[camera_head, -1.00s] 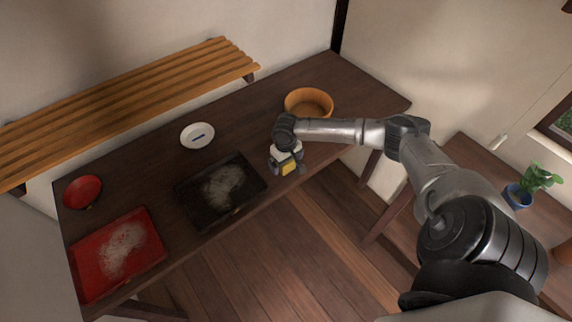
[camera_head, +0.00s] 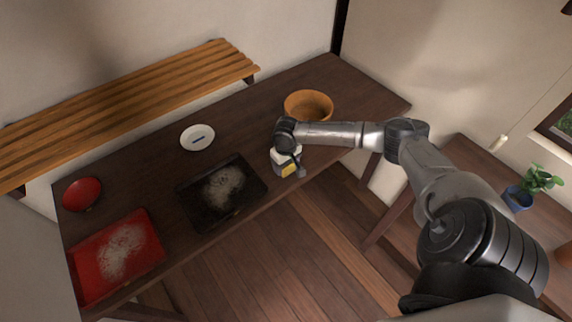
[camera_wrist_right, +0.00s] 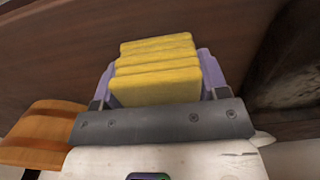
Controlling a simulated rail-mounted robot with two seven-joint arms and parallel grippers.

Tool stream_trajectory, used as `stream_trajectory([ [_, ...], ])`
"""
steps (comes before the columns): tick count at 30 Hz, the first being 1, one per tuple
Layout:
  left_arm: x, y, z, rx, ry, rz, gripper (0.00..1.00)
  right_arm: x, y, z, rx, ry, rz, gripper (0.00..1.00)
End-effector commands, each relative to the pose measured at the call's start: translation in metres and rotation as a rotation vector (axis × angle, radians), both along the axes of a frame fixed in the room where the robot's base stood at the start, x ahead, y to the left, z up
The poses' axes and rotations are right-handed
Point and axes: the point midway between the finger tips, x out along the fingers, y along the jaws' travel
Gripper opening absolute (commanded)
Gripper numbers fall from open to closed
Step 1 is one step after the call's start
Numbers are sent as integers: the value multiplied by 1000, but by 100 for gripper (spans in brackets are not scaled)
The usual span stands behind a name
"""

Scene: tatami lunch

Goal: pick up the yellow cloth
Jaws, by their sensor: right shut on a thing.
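The yellow cloth (camera_wrist_right: 155,72) shows in the right wrist view as a folded stack with several layers. It sits between the two purplish fingers of my right gripper (camera_wrist_right: 158,75), which is shut on it. In the head view only a small part of the yellow cloth (camera_head: 289,169) shows beneath my right gripper (camera_head: 288,172), near the front edge of the dark table (camera_head: 250,117). The gripper hides the rest there. I cannot tell whether the cloth touches the table. My left gripper is not in view.
A black tray (camera_head: 196,212) with whitish residue lies left of the right gripper, and a red tray (camera_head: 84,282) lies farther left. A wooden bowl (camera_head: 309,104) stands behind the gripper. A white dish (camera_head: 197,138) and a red bowl (camera_head: 82,193) are also on the table.

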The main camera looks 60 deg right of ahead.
Motion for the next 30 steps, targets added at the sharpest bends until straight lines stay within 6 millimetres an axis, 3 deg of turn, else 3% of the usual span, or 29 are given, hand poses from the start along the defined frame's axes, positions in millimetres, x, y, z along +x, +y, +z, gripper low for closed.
stream_trajectory([
  [8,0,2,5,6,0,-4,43,0,-1,12,0,-1,0,45],
  [15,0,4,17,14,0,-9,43,-1,-2,47,0,0,-1,45],
  [24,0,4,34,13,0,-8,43,-60,-29,81,-6,7,0,45],
  [30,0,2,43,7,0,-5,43,-85,-40,98,-4,5,1,45],
])
